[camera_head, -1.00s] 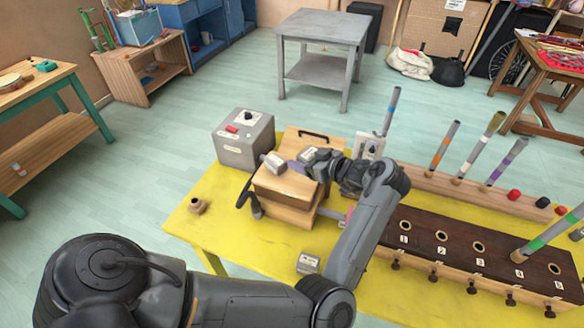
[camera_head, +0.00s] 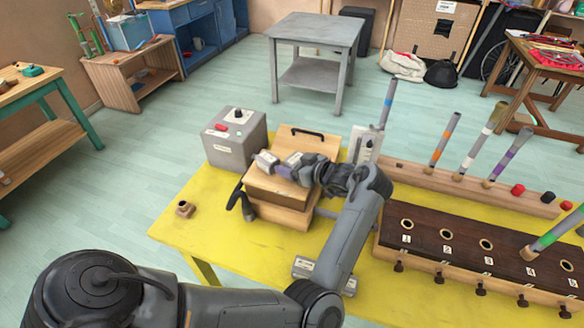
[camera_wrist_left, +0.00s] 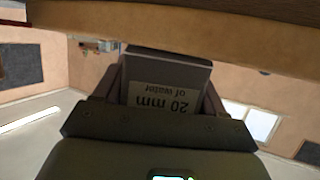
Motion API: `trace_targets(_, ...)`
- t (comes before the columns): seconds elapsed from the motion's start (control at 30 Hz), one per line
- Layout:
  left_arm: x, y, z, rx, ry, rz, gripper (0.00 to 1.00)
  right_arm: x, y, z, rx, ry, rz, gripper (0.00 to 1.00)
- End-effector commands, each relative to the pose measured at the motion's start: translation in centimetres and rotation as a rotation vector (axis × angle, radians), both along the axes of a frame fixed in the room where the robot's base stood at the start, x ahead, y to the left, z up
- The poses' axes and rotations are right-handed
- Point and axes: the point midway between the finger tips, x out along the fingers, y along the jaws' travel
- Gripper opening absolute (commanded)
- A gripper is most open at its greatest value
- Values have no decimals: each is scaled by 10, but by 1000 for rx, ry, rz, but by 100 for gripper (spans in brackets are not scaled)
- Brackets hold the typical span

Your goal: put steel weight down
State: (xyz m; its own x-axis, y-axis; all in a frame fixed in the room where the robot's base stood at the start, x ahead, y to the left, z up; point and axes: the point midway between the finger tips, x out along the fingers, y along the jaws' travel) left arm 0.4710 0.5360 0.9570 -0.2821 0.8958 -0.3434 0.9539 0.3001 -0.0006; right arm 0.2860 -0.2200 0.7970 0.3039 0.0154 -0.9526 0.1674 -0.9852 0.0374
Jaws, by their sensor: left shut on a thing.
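My left gripper (camera_head: 297,170) is shut on a small grey steel weight (camera_head: 288,165), over the top board of a wooden box (camera_head: 278,184). In the left wrist view, the weight (camera_wrist_left: 170,72) sits between the fingers with an upside-down label reading "20 mm of water". A board edge (camera_wrist_left: 170,32) runs across the top of that view, close to the weight; whether they touch I cannot tell. A second small grey block (camera_head: 265,161) is at the board's left end. My right gripper is not in view.
A labelled grey block (camera_head: 305,266) lies in front, partly hidden by my arm. A dark board with numbered holes (camera_head: 470,245) is at the right. A small brown cup (camera_head: 184,209) stands left.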

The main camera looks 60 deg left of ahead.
Motion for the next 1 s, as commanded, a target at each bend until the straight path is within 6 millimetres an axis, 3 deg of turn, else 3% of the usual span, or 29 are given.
trace_targets(0.37,1,0,-1,4,-2,0,13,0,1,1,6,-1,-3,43)
trace_targets(0.4,0,0,-3,0,0,0,72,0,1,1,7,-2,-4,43)
trace_targets(0.57,0,0,-2,0,-1,0,96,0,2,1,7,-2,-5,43)
trace_targets(1.0,1,-3,3,-1,-1,-1,96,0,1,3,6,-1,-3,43)
